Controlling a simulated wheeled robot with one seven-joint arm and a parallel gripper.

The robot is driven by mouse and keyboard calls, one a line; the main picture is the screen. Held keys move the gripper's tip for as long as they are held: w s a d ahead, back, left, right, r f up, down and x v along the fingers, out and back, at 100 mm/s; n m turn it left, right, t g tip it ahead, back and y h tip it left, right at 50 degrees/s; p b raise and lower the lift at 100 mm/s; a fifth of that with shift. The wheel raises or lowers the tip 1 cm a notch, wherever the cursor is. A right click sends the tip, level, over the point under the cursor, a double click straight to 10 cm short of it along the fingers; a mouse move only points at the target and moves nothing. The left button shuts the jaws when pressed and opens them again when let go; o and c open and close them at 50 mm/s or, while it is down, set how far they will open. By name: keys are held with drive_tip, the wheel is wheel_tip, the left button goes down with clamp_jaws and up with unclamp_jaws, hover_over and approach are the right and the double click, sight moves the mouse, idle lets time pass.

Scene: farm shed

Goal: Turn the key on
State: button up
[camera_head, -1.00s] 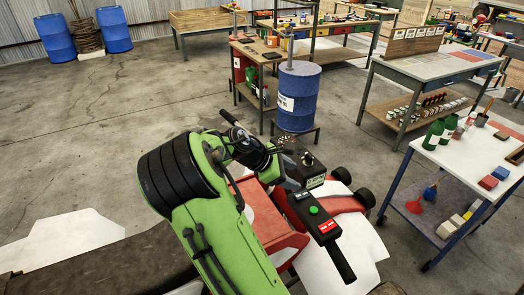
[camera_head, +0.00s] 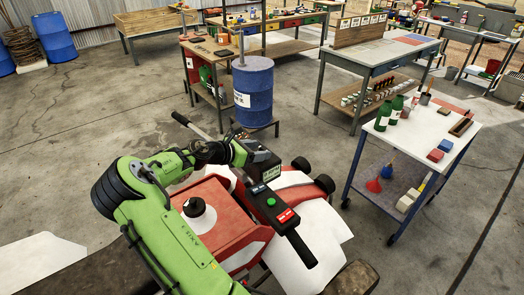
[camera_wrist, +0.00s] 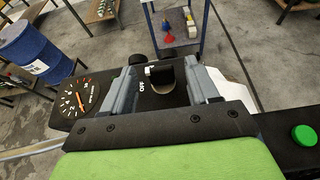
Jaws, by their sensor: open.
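The key (camera_wrist: 160,72) is a small dark piece with a pale top on the black control panel (camera_wrist: 72,103). A white OFF label stands just left of it in the wrist view. My gripper (camera_wrist: 163,82) is open, its two grey fingers standing left and right of the key with gaps on both sides. I cannot tell how far the fingertips are above the panel. In the head view the panel (camera_head: 264,160) sits on the red machine (camera_head: 235,205), and my gripper (camera_head: 238,153) is at its left edge, hiding the key.
A round gauge is left of the key, and a green button (camera_wrist: 304,135) is to the right. A handlebar grip (camera_head: 302,250) sticks out in front. A blue drum (camera_head: 253,90) stands behind the machine and a blue-framed cart (camera_head: 366,160) to its right.

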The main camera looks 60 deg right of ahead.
drive_tip(key=x, duration=0.2)
drive_tip(key=shift+s+d+f, duration=0.15)
drive_tip(key=shift+d, duration=0.1)
drive_tip(key=c, duration=1)
drive_tip(key=shift+o, duration=0.2)
